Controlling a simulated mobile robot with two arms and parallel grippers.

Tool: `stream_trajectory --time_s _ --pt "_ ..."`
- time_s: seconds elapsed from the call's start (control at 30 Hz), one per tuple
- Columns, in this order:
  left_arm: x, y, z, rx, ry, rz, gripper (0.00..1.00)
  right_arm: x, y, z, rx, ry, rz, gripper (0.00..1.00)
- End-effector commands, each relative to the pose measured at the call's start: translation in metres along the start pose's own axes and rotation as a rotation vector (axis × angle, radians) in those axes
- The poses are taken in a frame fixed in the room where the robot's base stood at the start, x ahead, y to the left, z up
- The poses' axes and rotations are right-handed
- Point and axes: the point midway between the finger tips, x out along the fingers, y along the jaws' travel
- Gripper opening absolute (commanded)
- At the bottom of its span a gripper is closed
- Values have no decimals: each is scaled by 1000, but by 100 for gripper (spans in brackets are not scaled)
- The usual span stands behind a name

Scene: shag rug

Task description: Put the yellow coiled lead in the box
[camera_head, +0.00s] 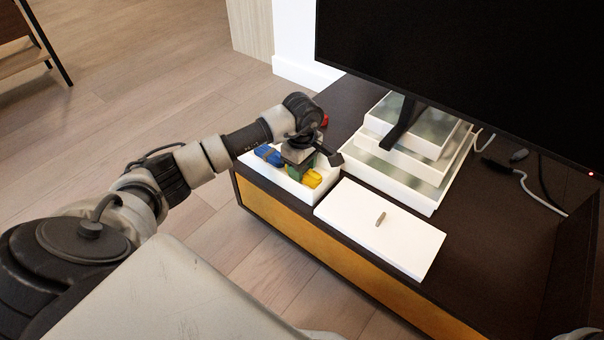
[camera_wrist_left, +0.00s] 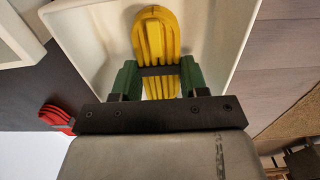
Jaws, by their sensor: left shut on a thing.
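The yellow coiled lead (camera_head: 314,178) is at the right end of the white open box (camera_head: 268,179). In the left wrist view the yellow lead (camera_wrist_left: 155,30) lies between the green fingers of my left gripper (camera_wrist_left: 157,72), inside the white walls of the box (camera_wrist_left: 225,45). My left gripper (camera_head: 299,172) points down into the box and is shut on the lead. Whether the lead touches the box floor cannot be told. My right gripper is not in view.
A blue item (camera_head: 268,155) lies in the box's left part. A white lid (camera_head: 365,228) with a small handle lies right of the box on the dark cabinet. A red item (camera_head: 324,121) lies behind my wrist. Stacked white trays (camera_head: 405,160) and a television (camera_head: 470,70) stand behind.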

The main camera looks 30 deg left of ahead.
Motion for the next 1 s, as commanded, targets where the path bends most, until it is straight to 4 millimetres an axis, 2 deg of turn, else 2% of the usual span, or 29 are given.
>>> stream_trajectory --time_s 0.43,0.47,0.6,0.87,1.0 --pt "6 0 0 0 0 1 16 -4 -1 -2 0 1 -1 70" --pt "5 0 0 0 0 1 48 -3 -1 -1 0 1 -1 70" --pt "5 0 0 0 0 1 69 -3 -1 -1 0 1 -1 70" --pt "5 0 0 0 0 1 69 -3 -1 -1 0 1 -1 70" --pt "-8 0 0 0 1 3 69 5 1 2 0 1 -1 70"
